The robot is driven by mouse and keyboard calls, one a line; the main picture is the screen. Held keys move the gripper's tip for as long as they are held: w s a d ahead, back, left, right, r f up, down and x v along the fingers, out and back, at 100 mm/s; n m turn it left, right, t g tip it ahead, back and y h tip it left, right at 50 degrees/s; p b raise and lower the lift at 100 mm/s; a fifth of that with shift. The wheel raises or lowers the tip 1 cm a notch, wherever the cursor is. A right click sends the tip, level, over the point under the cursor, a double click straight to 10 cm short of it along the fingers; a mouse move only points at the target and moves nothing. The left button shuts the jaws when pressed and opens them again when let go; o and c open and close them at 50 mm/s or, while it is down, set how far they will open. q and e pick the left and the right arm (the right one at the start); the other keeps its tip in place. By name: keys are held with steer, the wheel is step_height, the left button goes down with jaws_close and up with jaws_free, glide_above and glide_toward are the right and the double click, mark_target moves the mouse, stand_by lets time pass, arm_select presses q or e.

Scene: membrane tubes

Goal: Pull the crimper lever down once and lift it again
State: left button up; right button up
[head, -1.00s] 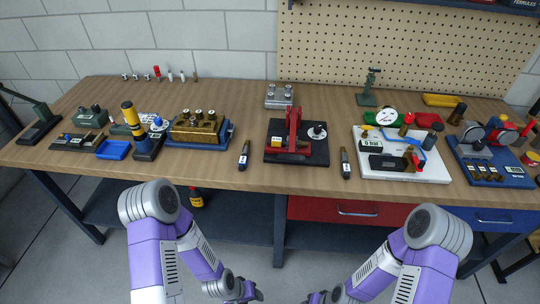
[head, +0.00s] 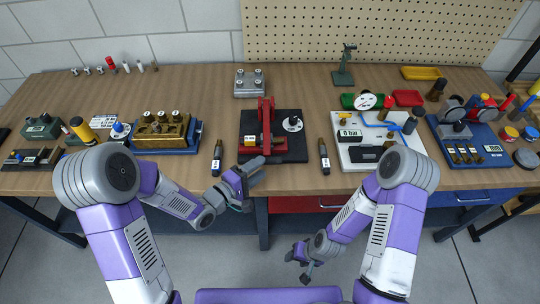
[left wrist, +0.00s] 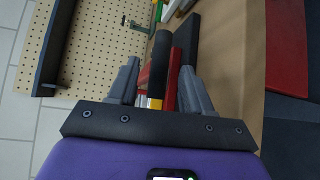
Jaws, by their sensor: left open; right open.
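The crimper (head: 267,139) has a red frame on a black base and stands near the middle of the bench. Its red lever (head: 266,104) stands up at the back. My left gripper (head: 256,170) is open and empty at the bench's front edge, just in front of the crimper, pointing right. In the left wrist view, a black rod (left wrist: 159,62) and red crimper parts (left wrist: 173,72) show between and beyond the open fingers; I cannot tell whether the rod belongs to the lever. My right gripper (head: 302,262) is open and empty, low in front of the bench.
Dark labelled tubes lie left (head: 217,157) and right (head: 324,156) of the crimper. A brass block on a blue base (head: 163,132) is further left; a white board with a gauge (head: 350,158) is right. The pegboard (head: 370,30) stands behind.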

mark_target(267, 163)
arm_select(q)
steer(key=x, duration=0.5)
steer(key=shift+w+d+f, duration=0.1)
steer(key=shift+w+d, duration=0.1)
steer(key=shift+w, duration=0.05)
jaws_close()
